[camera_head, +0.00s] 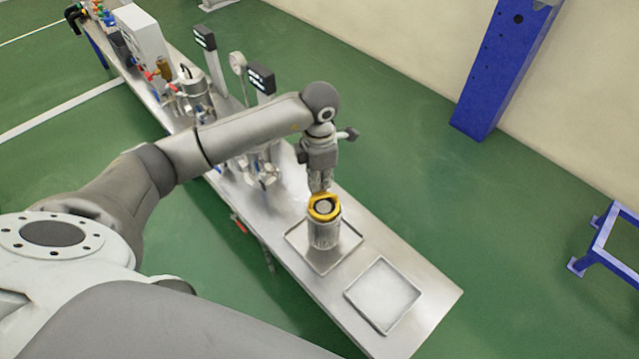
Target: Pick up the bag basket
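The bag basket, a grey metal-looking cylinder (324,234) with a yellow ring around its top, stands upright in a shallow square metal tray (349,243) on the long steel table (438,291). My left arm reaches in from the left. My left gripper (320,190) points down at the basket's top, at the back edge of the yellow ring. I cannot tell whether its fingers touch the ring or whether they are open or shut. My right gripper is not in view.
A second shallow tray (384,294) lies empty near the table's front end. Metal vessels (194,98), a gauge (238,63), dark display units (262,79) and a white box (143,35) stand farther back. A blue column (497,70) stands by the wall, beyond clear green floor.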

